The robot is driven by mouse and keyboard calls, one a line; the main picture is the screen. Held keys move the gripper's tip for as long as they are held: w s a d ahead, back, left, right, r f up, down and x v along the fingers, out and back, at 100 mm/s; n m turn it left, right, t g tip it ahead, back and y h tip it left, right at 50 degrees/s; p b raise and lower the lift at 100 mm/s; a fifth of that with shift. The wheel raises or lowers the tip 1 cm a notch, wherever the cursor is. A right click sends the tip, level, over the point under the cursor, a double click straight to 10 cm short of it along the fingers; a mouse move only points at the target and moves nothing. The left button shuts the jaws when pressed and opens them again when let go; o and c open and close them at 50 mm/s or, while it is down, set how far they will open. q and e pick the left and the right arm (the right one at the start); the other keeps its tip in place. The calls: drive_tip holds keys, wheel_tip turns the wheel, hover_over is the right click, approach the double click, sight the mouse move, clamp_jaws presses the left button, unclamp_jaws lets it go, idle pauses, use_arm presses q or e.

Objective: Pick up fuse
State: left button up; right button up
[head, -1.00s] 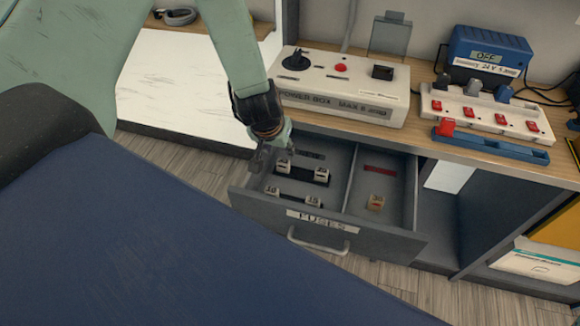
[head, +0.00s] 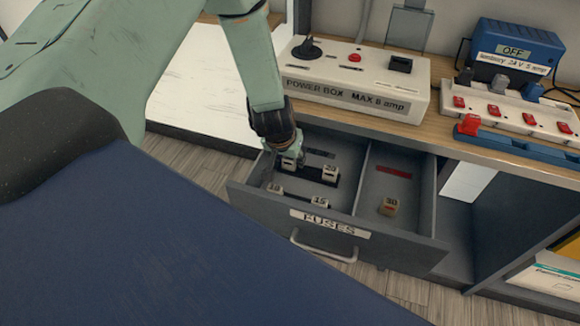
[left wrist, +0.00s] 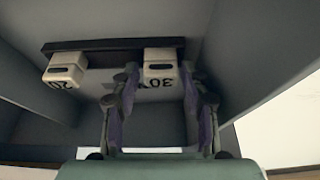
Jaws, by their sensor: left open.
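An open grey drawer labelled FUSES (head: 405,241) holds several small pale fuses. In its left compartment, fuse 20 (head: 329,173) and a partly covered fuse (head: 289,164) are at the back; fuse 10 (head: 274,189) and fuse 15 (head: 319,202) are in front. A browner fuse (head: 389,206), seemingly 30, lies in the right compartment. My left gripper (head: 284,163) is open at the back-left fuse. In the left wrist view, this fuse (left wrist: 160,64), whose number looks like 30, sits between the fingertips; contact is unclear. Fuse 20 (left wrist: 65,69) is to its left. My right gripper is not visible.
The drawer's walls and divider (head: 361,180) stand close around the fuses.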

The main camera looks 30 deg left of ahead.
use_arm(q)
drive_tip(key=shift+w+a+f, duration=0.15)
drive_tip(key=shift+f, duration=0.15)
drive_tip(key=shift+c, duration=0.2)
drive_tip(key=c, duration=0.9)
drive_tip(key=shift+r, duration=0.1)
